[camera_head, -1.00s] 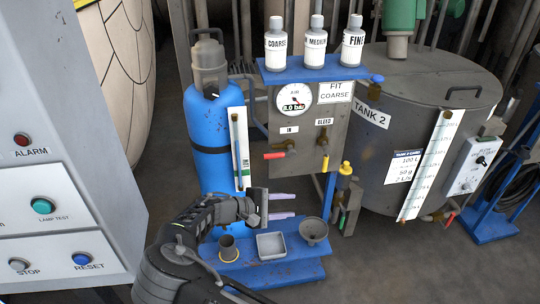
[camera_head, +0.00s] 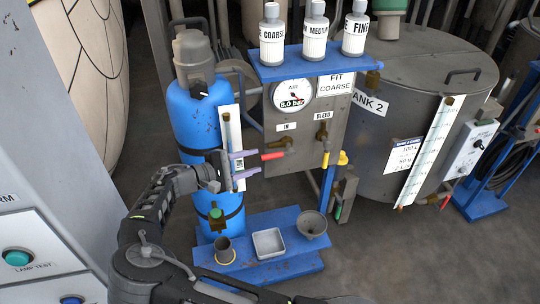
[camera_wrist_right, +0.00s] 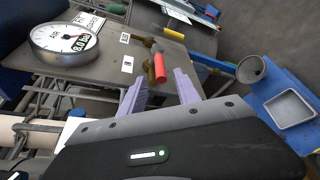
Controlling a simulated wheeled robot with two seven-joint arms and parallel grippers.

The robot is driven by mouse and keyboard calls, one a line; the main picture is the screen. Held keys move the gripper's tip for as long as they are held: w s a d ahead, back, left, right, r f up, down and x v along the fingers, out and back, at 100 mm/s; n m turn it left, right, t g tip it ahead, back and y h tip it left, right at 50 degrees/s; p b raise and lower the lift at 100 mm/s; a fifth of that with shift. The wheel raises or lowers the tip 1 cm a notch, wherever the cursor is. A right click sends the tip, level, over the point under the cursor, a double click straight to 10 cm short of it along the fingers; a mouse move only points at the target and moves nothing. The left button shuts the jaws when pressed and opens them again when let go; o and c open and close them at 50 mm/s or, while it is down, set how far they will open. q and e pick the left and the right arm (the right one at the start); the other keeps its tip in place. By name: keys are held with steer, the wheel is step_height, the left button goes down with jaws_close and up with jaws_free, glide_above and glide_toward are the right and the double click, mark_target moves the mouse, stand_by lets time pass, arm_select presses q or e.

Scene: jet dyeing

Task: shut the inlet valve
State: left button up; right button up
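The inlet valve, labelled IN, is on the grey panel (camera_head: 300,104) and has a brass body (camera_head: 286,143). Its red lever (camera_head: 273,156) points left in the head view. My right gripper (camera_head: 248,164) is open, its two purple fingers one above the other, just left of the lever's end. In the right wrist view the red lever (camera_wrist_right: 158,69) shows between and beyond the tips of the open fingers (camera_wrist_right: 158,82). I see no contact. My left gripper is not in view.
A bleed valve with a yellow lever (camera_head: 326,158) sits right of the inlet valve. The pressure gauge (camera_head: 292,94) is above. A blue cylinder (camera_head: 197,108) stands behind my right arm. A blue shelf (camera_head: 310,61) holds bottles. A cup, tray (camera_head: 268,254) and funnel stand below.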

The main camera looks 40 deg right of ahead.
mark_target(265, 158)
steer(key=p+x, duration=0.1)
steer(key=x, duration=0.6)
steer(key=shift+d, duration=0.15)
steer(key=shift+s, duration=0.1)
jaws_close()
stand_by(1.1)
